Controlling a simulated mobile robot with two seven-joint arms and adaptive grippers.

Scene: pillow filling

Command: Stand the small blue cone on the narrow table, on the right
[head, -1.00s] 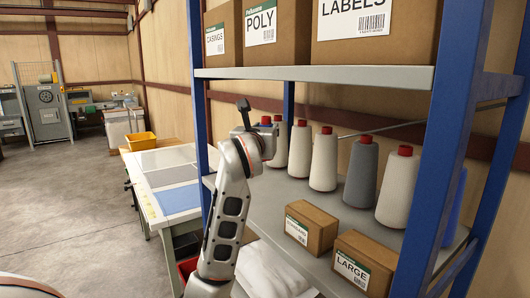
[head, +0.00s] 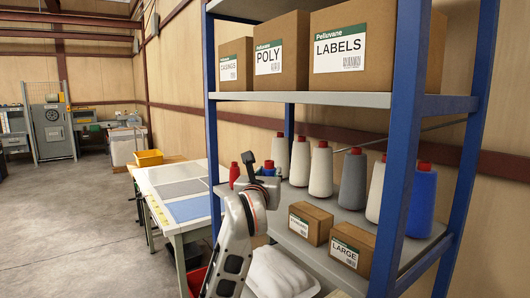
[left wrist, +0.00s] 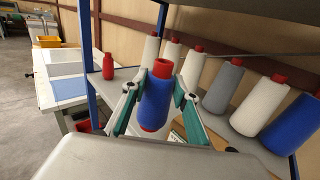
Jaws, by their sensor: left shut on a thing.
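My left gripper (left wrist: 155,105) is shut on a small blue cone (left wrist: 157,103) with a red top and base, one finger on each side. The cone looks nearly upright in the left wrist view. In the head view my left gripper (head: 266,178) is by the shelf's left end, with a little of the cone (head: 268,170) showing behind it. A white-topped table (head: 160,189) stands left of the shelf; I cannot tell whether it is the narrow table. My right gripper is not in view.
The middle shelf (head: 314,262) holds several large cones, including a big blue one (head: 421,202), and two cartons (head: 310,223). A small red cone (left wrist: 108,66) stands at its left end. Blue posts (head: 404,150) and the upper shelf (head: 350,98) limit room. A yellow bin (head: 149,158) sits behind the table.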

